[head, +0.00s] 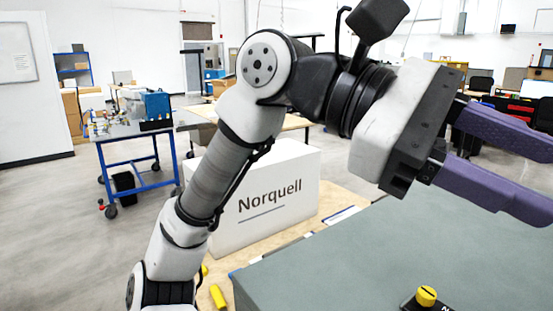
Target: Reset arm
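My gripper (507,160) is at the right of the head view, raised above the grey-green surface (340,262). Its two purple fingers point right and stand apart, with nothing seen between them. The tip of the upper finger runs out at the right edge of the picture. My arm rises from the lower left, bends at the upper middle and reaches to the right.
A white box marked "Norquell" (262,190) stands behind my arm on a wooden surface. A yellow-topped black part (427,297) sits at the bottom right on the grey-green surface. A yellow piece (218,297) lies at the lower left. A blue cart (128,140) stands farther back.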

